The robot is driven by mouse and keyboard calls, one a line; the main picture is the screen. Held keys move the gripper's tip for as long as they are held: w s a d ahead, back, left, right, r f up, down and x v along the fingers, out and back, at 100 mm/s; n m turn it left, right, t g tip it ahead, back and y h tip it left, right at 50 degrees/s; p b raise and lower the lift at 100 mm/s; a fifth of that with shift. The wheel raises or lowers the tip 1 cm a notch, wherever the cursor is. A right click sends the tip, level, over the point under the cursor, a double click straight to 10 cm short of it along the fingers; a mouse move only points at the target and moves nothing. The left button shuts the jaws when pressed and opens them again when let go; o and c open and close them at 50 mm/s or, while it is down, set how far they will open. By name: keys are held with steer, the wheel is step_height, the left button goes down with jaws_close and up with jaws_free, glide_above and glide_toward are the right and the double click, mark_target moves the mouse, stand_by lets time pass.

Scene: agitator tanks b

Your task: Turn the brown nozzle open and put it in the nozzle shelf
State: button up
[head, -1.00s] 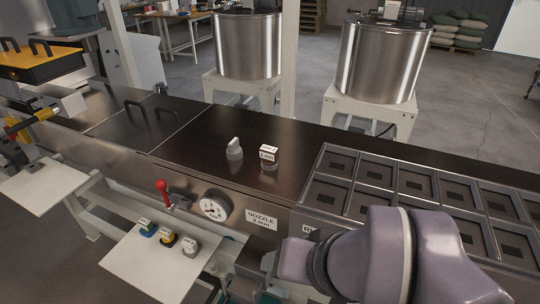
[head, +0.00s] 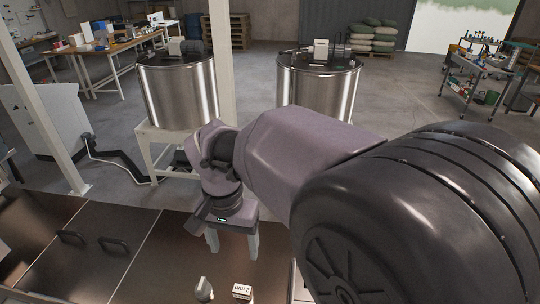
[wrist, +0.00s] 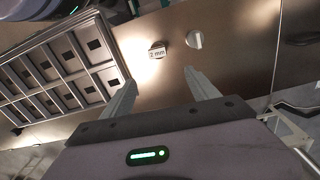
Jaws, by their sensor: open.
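My gripper (head: 232,247) is open and empty above the dark counter in the head view, fingers pointing down. In the wrist view its two fingers (wrist: 159,76) are spread apart with nothing between them. I cannot make out a brown nozzle in the current views.
A tray of square compartments (wrist: 61,58) lies left in the wrist view. Two steel tanks (head: 178,92) (head: 318,92) stand on white stands behind the counter. My arm covers the right of the head view.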

steer(key=b, duration=0.1)
glide_above(242, 288)
step_height(242, 288, down, 4)
step_height(242, 288, down, 13)
steer(key=shift+f+b, duration=0.1)
steer(key=shift+b, duration=0.75)
jaws_close()
steer(key=shift+r, duration=0.5)
steer(key=shift+r+p, duration=0.25)
steer(key=shift+p, duration=0.1)
